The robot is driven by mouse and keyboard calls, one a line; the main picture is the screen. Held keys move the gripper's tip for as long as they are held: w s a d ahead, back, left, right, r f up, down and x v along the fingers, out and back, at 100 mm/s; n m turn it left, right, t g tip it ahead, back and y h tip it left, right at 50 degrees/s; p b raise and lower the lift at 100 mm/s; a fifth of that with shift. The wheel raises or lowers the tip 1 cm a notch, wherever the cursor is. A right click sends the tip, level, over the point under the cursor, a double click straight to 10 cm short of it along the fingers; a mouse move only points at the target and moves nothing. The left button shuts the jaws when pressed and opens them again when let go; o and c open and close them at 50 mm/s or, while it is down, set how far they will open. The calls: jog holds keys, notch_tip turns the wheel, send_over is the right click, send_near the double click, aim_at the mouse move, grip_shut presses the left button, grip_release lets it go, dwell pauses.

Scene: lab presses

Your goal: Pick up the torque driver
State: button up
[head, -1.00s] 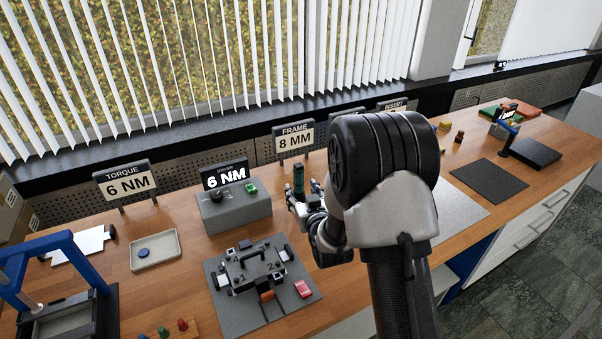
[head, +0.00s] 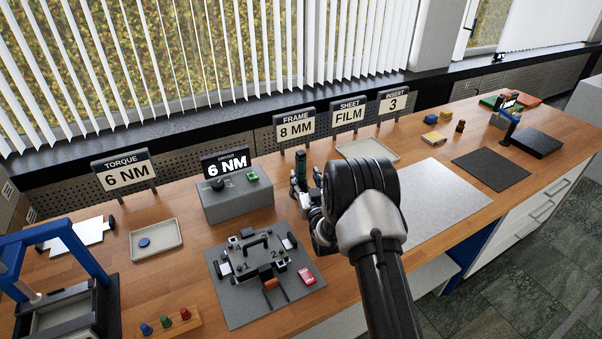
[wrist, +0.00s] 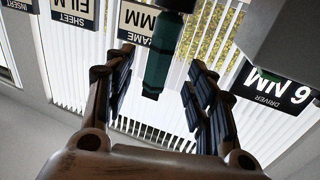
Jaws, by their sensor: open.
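The torque driver (head: 300,166) is a dark green, upright tool beside the grey driver box with the 6 NM display (head: 236,197). My gripper (head: 309,199) is at the driver, with my arm reaching in from the right and hiding part of it. In the wrist view the driver's teal body (wrist: 161,64) hangs between the two dark ridged pads of my gripper (wrist: 158,88). The jaws are open, with a gap showing on both sides of the driver. The driver's lower end is hard to make out in the head view.
A blue press (head: 90,262) stands at the left. A bare light grey sheet (head: 445,200) lies right of my arm. Signs stand along the back.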

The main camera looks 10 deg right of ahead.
aim_at(302, 170)
jog(key=w+b, duration=0.1)
jog(key=w, duration=0.4)
jog(key=shift+w+a+f+b, duration=0.1)
jog(key=shift+w+a+b, duration=0.1)
jog(key=shift+w+b, duration=0.15)
jog(key=shift+w, duration=0.45)
jog(key=shift+c, duration=0.5)
grip_shut()
jog(key=shift+r, duration=0.25)
